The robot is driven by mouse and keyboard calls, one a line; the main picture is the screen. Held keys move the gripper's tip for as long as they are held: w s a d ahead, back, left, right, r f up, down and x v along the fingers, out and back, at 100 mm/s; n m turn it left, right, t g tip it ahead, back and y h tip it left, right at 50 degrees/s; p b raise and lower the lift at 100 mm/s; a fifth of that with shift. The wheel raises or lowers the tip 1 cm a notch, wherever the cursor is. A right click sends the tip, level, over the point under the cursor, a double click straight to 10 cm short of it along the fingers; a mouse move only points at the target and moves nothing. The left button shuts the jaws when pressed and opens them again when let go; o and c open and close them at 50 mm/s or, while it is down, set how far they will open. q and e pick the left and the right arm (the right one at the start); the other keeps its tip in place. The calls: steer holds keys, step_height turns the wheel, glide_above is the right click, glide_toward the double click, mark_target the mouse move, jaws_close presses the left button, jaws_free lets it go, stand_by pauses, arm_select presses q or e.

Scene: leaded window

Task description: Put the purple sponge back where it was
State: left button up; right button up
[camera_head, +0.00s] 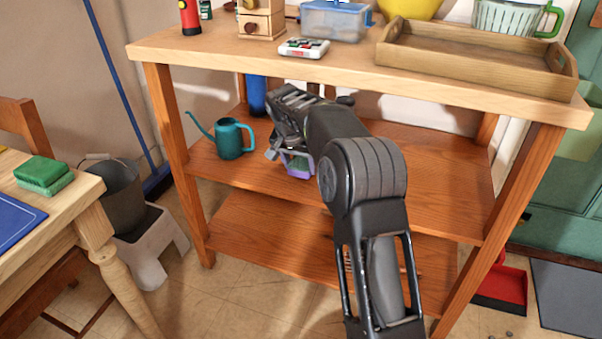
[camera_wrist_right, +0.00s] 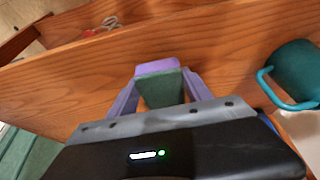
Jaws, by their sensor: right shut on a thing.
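The purple sponge (camera_wrist_right: 157,67), with a green layer on one side, is between the fingers of my right gripper (camera_wrist_right: 160,98) in the wrist view. The gripper is shut on it. In the head view my right gripper (camera_head: 296,160) reaches over the middle shelf (camera_head: 420,180) of the wooden shelf unit, to the right of a teal watering can (camera_head: 229,140). The sponge (camera_head: 298,166) shows there only as a small purple and green patch, mostly hidden by the gripper. Whether it touches the shelf, I cannot tell. My left gripper is not in view.
The watering can (camera_wrist_right: 297,72) is close to the right gripper in the wrist view. A blue cylinder (camera_head: 256,95) stands behind the gripper. The tabletop overhead holds a wooden tray (camera_head: 470,62) and a plastic box (camera_head: 335,22). A green sponge (camera_head: 43,172) lies on the left table.

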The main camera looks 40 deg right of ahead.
steer(key=shift+w+d, duration=0.1)
steer(key=f+b, duration=0.2)
steer(key=f, duration=0.1)
steer(key=shift+w+d+f, duration=0.1)
steer(key=shift+d+f, duration=0.05)
steer(key=shift+d, duration=0.05)
steer(key=shift+f, duration=0.1)
steer(key=shift+f, duration=0.15)
steer(key=o, duration=1.2)
